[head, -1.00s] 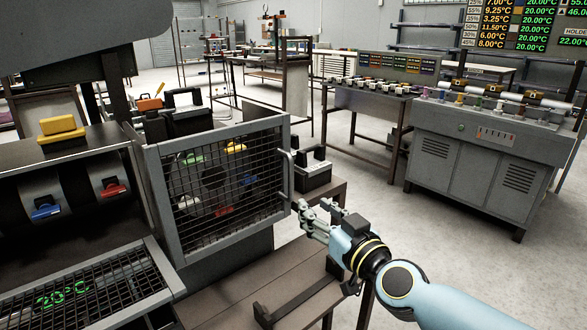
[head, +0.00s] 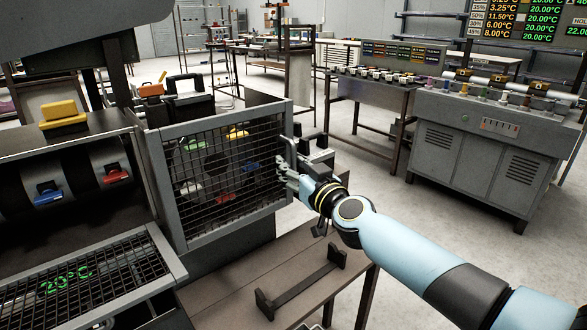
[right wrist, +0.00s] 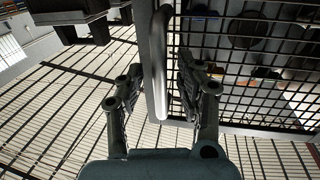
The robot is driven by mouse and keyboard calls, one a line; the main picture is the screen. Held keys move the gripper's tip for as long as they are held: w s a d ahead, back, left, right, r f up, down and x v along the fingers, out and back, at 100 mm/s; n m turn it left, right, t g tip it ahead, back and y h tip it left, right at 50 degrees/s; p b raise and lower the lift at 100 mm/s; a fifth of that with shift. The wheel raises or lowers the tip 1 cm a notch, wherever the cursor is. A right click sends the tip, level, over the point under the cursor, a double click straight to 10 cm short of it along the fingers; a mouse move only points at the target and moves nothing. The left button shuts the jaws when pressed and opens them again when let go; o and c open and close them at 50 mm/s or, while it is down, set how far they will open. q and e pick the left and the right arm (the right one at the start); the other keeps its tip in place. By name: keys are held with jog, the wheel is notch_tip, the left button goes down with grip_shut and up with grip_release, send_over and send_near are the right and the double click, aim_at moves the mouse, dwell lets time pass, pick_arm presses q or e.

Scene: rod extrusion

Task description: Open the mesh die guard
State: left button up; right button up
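The mesh die guard (head: 225,196), a grey-framed panel of dark wire, covers the front of the die, and coloured clamps show through it. Its upright bar handle is on the right edge of the frame, partly hidden by my gripper in the head view; the handle (right wrist: 157,75) shows clearly in the right wrist view. My right gripper (head: 284,170) is at the handle. In the right wrist view my right gripper (right wrist: 158,92) has its fingers apart, one on each side of the bar, with gaps visible. The guard looks shut. My left gripper is out of view.
A brown bench (head: 300,255) with a dark bracket (head: 300,285) stands below my right arm. A second mesh cover (head: 120,285) reading 20°C is at lower left. A grey cabinet (head: 490,150) stands at the right, with open floor before it.

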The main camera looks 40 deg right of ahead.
grip_shut()
dwell(0.6)
